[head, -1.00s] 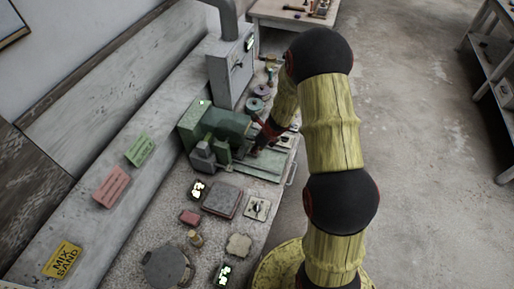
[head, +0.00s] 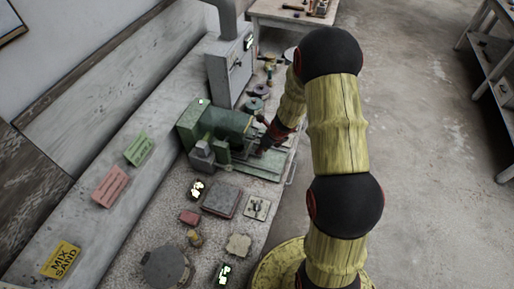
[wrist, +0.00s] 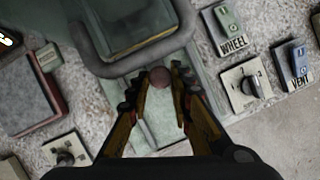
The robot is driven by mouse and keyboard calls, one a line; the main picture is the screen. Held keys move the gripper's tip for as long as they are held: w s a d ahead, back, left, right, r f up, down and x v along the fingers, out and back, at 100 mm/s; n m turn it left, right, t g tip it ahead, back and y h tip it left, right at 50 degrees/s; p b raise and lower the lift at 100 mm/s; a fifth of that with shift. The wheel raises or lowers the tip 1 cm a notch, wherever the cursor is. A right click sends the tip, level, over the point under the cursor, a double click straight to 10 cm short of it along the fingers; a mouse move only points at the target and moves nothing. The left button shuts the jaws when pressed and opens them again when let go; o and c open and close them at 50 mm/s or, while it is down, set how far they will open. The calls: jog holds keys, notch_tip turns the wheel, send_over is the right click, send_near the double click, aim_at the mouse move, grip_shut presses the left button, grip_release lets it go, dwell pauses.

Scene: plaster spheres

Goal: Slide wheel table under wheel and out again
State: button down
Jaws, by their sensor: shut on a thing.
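The green machine (head: 222,122) stands on the bench in the head view, with a rounded green housing over a flat pale green bed (head: 262,170). I take the bed area to hold the wheel table; the wheel itself I cannot make out. My gripper (head: 262,146) is at the machine's right side, partly hidden by its own arm. In the wrist view my gripper (wrist: 160,92) is closed around a round reddish-brown knob (wrist: 159,76). The knob is by a grey curved rail (wrist: 150,56), in front of a dark green block (wrist: 135,25) and above a pale green plate (wrist: 165,130).
A switch labelled WHEEL (wrist: 228,32) and one labelled VENT (wrist: 296,62) sit right of the rail, with a dial plate (wrist: 246,88) between. A grey cabinet (head: 230,68) stands behind the machine. Several small items lie on the near bench.

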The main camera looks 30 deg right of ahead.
jog(key=s+d+b, duration=0.1)
jog(key=s+d, duration=0.8)
jog(key=d, duration=0.1)
jog(key=shift+s, duration=0.4)
jog(key=c, duration=1.7)
grip_release()
jog(key=shift+s+d, duration=0.1)
jog(key=shift+s, duration=0.05)
jog(key=shift+o, duration=0.6)
jog(key=v, duration=1.2)
